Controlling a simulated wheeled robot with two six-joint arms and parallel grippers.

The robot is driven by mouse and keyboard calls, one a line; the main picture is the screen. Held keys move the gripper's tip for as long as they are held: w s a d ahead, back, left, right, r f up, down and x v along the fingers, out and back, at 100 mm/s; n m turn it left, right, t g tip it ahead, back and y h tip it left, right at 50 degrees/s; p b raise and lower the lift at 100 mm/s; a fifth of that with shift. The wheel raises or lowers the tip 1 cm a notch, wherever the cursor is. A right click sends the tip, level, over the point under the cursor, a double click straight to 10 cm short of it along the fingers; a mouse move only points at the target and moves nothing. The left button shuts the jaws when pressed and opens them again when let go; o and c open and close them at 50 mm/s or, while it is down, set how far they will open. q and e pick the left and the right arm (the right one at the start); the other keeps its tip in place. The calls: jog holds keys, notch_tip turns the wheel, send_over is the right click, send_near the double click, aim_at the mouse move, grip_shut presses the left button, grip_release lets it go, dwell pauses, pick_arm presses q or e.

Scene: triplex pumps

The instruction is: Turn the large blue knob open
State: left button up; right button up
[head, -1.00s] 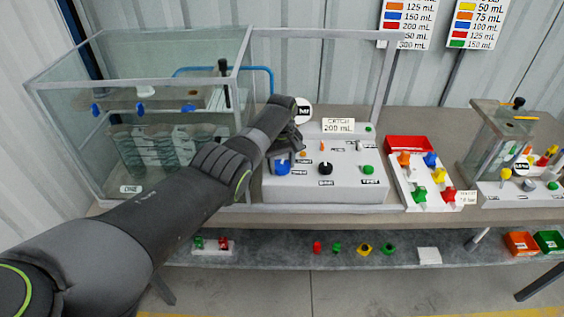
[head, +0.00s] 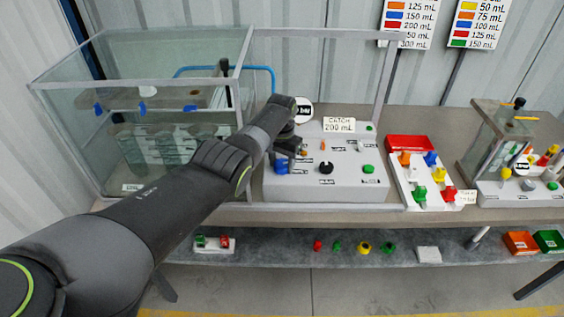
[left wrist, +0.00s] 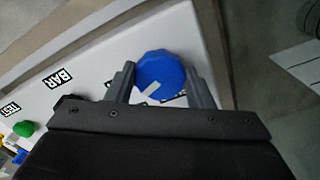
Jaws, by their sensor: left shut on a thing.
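The large blue knob (head: 281,168) sits at the left of the white control panel (head: 335,190). In the left wrist view the round knob (left wrist: 160,72), with a pale pointer mark, lies between the two fingers. My left gripper (head: 287,156) reaches the knob from above, and in the left wrist view (left wrist: 163,85) its fingers stand on either side of it, shut on it. The fingers hide part of the knob in the head view. My right gripper is in neither view.
A black knob (head: 326,168) and a green knob (head: 368,169) are to the right on the same panel. A glass tank (head: 150,140) stands at the left. A white block with coloured knobs (head: 412,184) lies further right.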

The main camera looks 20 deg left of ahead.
aim_at(281, 164)
pick_arm(q)
jog(key=shift+m, duration=2.1)
jog(key=o, duration=1)
jog(key=shift+w+a+r, duration=0.1)
jog(key=shift+r, duration=0.6)
notch_tip(281, 164, up, 4)
jog(key=shift+r+p, duration=0.1)
jog(key=shift+p, duration=0.25)
notch_tip(281, 164, up, 12)
jog(key=b, duration=0.2)
jog(key=shift+b, duration=0.35)
